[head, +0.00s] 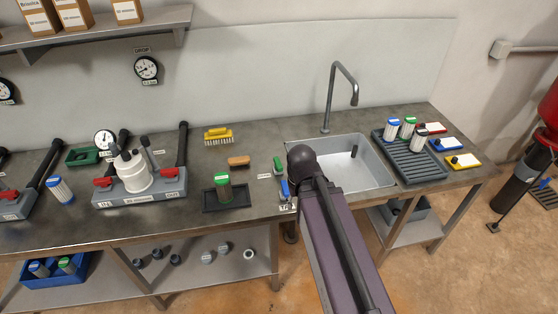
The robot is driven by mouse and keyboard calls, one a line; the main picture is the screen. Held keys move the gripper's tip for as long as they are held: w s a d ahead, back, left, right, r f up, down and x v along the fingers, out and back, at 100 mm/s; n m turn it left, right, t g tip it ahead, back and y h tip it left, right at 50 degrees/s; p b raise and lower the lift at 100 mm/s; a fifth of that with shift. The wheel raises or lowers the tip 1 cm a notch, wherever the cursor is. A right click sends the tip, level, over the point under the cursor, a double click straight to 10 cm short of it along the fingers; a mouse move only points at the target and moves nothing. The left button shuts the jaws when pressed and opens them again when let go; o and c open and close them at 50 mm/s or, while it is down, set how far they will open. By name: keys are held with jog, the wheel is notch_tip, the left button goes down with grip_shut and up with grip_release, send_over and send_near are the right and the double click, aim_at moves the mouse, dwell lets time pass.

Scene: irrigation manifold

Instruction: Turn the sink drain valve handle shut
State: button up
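The grey sink (375,172) is set into the bench at centre right, with a tall tap (334,95) behind it and a short black upright piece (354,152) inside. Left of the sink, a small blue part (285,188) and a small green part (278,165) show close to my arm. I cannot tell whether either is the drain valve handle. A dark pipe-like piece (291,232) shows below the bench edge, partly hidden by my arm. No drain valve handle can be made out for certain. My arm covers the sink's front left. My gripper is not visible.
A dark tray (226,200) holds a green-topped cartridge (222,185). A ribbed rack (408,162) stands right of the sink. Lower shelves (215,276) are under the bench; open floor lies in front.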

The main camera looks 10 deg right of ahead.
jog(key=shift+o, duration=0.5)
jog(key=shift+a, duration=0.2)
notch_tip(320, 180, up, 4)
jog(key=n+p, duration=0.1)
jog(key=p, duration=0.3)
send_over(278, 162)
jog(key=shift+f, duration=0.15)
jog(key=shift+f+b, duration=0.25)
jog(key=shift+b, duration=0.1)
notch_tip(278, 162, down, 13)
jog(key=b, duration=1.3)
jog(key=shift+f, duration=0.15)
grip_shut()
